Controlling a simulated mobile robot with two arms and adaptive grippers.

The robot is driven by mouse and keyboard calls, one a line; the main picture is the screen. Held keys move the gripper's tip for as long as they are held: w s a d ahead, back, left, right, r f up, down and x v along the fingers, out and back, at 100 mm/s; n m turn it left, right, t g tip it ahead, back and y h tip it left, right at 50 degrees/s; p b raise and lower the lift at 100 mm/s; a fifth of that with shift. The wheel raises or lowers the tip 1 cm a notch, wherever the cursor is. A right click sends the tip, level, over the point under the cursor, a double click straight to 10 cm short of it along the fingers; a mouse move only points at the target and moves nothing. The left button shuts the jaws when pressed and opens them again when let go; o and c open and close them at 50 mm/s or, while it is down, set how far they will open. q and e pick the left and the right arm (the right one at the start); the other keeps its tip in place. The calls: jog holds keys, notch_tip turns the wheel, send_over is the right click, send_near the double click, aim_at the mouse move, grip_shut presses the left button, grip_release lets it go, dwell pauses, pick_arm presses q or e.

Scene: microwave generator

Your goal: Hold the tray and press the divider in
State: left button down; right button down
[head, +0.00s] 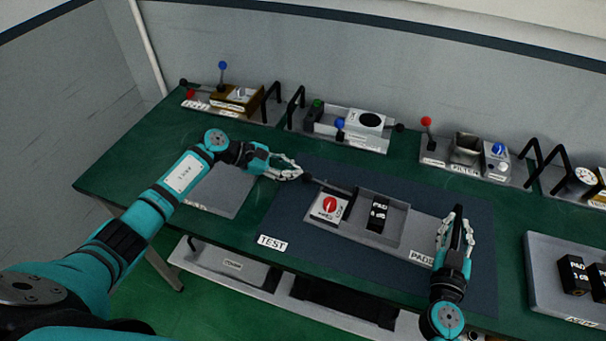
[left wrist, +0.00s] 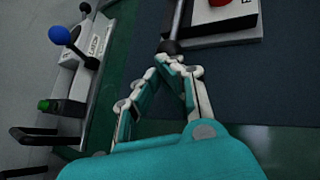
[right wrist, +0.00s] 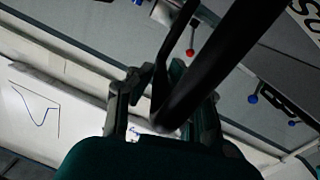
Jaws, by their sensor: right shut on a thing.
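The grey tray (head: 340,225) lies on the dark blue mat with a raised walled section (head: 405,215) in its middle. In it stands a black block (head: 377,213) with white lettering. Left of it is a white block with a red disc (head: 329,206). A rod with a black knob (head: 307,178) points left from the tray; the knob shows in the left wrist view (left wrist: 170,46). My left gripper (head: 298,173) has its fingertips together at the knob. My right gripper (head: 456,228) is shut on the black tray handle (right wrist: 200,75). I cannot tell which part is the divider.
A grey tray with black blocks (head: 572,275) stands at the right. Several devices with coloured knobs, such as the white one (head: 355,128), line the back of the green table (head: 130,172). A flat grey plate (head: 222,190) lies under my left arm.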

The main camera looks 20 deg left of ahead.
pick_arm(q)
jog(key=shift+d, duration=0.2)
pick_arm(e)
jog(key=shift+s+f, duration=0.1)
jog(key=shift+f, duration=0.2)
